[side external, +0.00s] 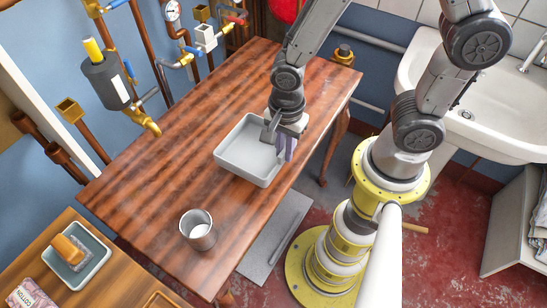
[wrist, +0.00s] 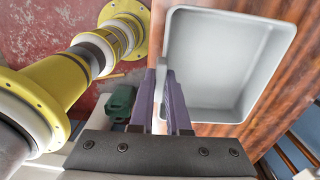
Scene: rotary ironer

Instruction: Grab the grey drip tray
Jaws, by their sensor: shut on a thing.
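The grey drip tray (side external: 240,160) is a shallow, light grey rectangular tray at the right-hand edge of the wooden table. My gripper (side external: 284,145) is over the tray's right side, with its fingers pointing down. In the wrist view, the purple fingers (wrist: 166,100) straddle the left wall of the tray (wrist: 220,60), one outside and one inside. They are shut on that wall. The tray is empty and looks level. I cannot tell whether it rests on the table or is slightly raised.
The wooden table (side external: 160,180) has bare room left of the tray. A metal cup (side external: 198,230) stands near its front end. Pipes and valves (side external: 205,38) line the back wall. A smaller tray (side external: 92,270) with a brush sits lower left. A white sink (side external: 480,130) is at right.

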